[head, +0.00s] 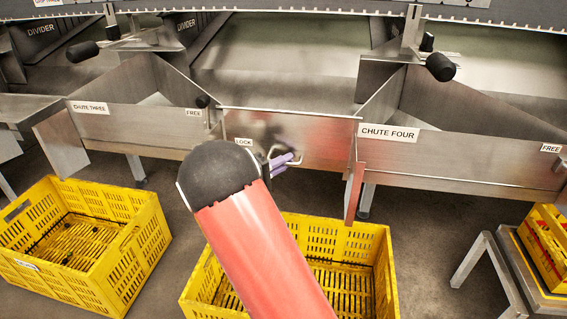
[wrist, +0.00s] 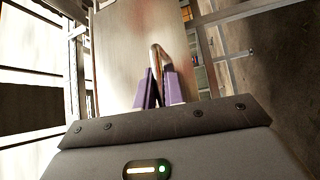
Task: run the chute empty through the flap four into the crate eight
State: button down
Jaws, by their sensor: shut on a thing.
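Chute four (head: 455,155) is a steel trough with a name label, right of centre in the head view. A steel flap plate (head: 320,130) stands upright at the left of that label; its own number is not readable. My gripper (head: 283,161) has purple fingers and is shut on the bent-wire handle (head: 298,153) on the plate's face. The wrist view shows both fingers (wrist: 160,88) at the handle (wrist: 156,58), with the plate (wrist: 120,45) behind. A yellow crate (head: 375,238) stands on the floor below, partly hidden by my red arm; no number shows on it.
Chute three (head: 130,122) is at the left, with another yellow crate (head: 60,270) below it. A crate with red contents (head: 545,225) sits on a stand at the right edge. Black knobs (head: 440,67) and LOCK and FREE labels mark the chute fronts.

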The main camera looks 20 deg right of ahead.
jog(key=shift+s, duration=0.1)
jog(key=s+a+r+n+g+y+p, duration=0.1)
jog(key=s+a+r+n+y+p, duration=0.4)
jog(key=s+r+p, duration=0.2)
jog(key=shift+s+a+r+g+p, duration=0.15)
jog(key=shift+s+r+g+p, duration=0.2)
jog(key=shift+r+p, duration=1.25)
jog(key=shift+w+f, duration=0.1)
jog(key=c, duration=1.5)
grip_release()
jog(key=shift+f, duration=0.1)
jog(key=v, duration=0.7)
jog(key=shift+a, duration=0.4)
